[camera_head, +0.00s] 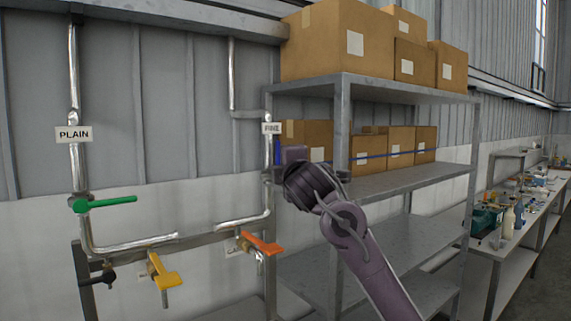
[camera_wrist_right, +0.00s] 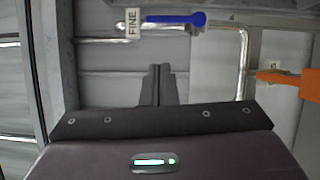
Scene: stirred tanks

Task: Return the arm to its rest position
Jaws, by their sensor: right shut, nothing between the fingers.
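My right arm (camera_head: 365,245) reaches up from the lower right in the head view, in front of the shelf rack. My right gripper (camera_wrist_right: 160,70) is shut and empty; in the head view it is near the FINE pipe and mostly hidden behind my wrist. The blue valve handle (camera_wrist_right: 180,18) lies along the pipe next to the FINE label (camera_wrist_right: 133,24), beyond the fingertips and apart from them in the wrist view. The blue handle (camera_head: 277,152) shows upright in the head view, just left of my wrist. My left gripper is not in view.
A green handle (camera_head: 110,202) sits on the PLAIN pipe. A yellow handle (camera_head: 166,276) and an orange handle (camera_head: 262,244) are lower down. A metal rack (camera_head: 400,183) with cardboard boxes (camera_head: 335,42) stands close behind my arm. A cluttered bench (camera_head: 510,250) is at right.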

